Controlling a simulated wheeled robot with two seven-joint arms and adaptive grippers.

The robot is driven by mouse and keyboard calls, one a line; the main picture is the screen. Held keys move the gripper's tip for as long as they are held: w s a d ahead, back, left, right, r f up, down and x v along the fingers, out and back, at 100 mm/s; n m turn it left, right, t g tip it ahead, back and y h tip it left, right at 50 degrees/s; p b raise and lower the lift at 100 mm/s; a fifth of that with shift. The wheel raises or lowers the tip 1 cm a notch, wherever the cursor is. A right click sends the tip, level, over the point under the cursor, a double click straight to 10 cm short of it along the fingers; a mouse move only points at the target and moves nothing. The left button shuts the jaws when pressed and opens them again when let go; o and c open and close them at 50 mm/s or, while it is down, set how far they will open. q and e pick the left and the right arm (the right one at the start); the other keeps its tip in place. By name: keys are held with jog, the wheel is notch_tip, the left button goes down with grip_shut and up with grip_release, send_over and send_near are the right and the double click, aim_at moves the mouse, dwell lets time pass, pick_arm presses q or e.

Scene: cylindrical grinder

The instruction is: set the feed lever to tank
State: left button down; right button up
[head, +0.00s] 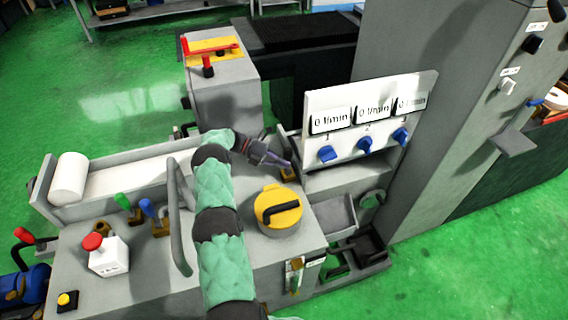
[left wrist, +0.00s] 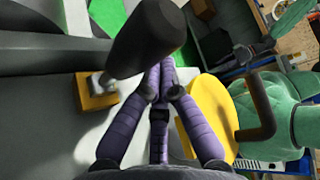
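My left gripper (head: 284,164) reaches over the grey machine top, beside a small lever mount at the foot of the white panel. In the left wrist view the lever's dark grip (left wrist: 148,38) rises from a yellow-brass base (left wrist: 97,92) and leans across the view. The purple fingers of the gripper (left wrist: 160,88) come together at their tips, and the dark grip covers part of them. I see nothing clearly held between them; whether they touch the lever is unclear. No tank label is readable. My right gripper is out of view.
A yellow round lid (head: 278,208) with a black handle sits close to the gripper. A white panel (head: 360,122) with blue knobs stands behind. Green (head: 124,202) and blue (head: 147,208) levers, a grey rail (head: 180,220) and a red button box (head: 108,254) lie left.

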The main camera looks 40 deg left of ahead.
pick_arm(q)
jog(key=v, duration=0.7)
jog(key=shift+a, duration=0.2)
jog(key=shift+d, duration=0.1)
